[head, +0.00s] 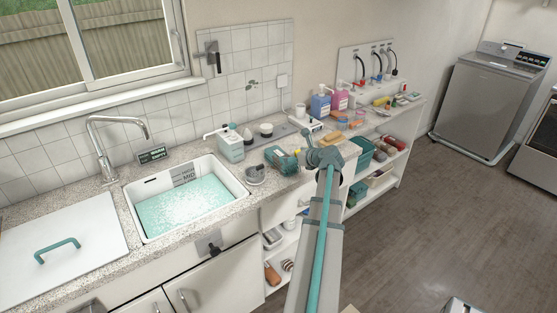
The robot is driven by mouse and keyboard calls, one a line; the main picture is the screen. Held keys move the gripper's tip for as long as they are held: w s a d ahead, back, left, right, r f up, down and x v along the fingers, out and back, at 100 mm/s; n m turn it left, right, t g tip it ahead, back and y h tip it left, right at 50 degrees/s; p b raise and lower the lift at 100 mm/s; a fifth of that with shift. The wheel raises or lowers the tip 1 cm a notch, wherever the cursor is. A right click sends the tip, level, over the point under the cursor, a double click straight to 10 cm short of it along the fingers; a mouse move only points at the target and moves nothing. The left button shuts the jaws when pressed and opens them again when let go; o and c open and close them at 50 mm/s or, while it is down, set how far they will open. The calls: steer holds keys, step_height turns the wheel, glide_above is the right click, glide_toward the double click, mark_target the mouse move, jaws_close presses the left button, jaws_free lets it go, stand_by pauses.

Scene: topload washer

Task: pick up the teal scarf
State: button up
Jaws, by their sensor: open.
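A teal bundle (278,159), which looks like the folded scarf, lies on the speckled counter right of the sink. My gripper (313,156) is just right of it, over the counter's front edge at the end of my arm. It is open, and nothing shows between its fingers. The fingers are small in this view, and I cannot tell whether they touch the bundle. My arm hides part of the counter front and shelves below.
A sink (186,200) with foamy teal water is at left, beside a white soap dispenser (231,144). Bottles (321,104) and small items crowd the counter at right. A washer (490,103) stands far right; the floor (430,215) is mostly clear.

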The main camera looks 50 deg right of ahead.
mark_target(281, 155)
steer(key=p+x, duration=0.1)
steer(key=x, duration=0.2)
steer(key=p+x, duration=0.1)
steer(key=x, duration=0.3)
steer(key=shift+w+a+f+p, duration=0.2)
steer(key=shift+f+p, duration=0.1)
steer(key=c, duration=1.3)
steer(key=shift+r, duration=0.1)
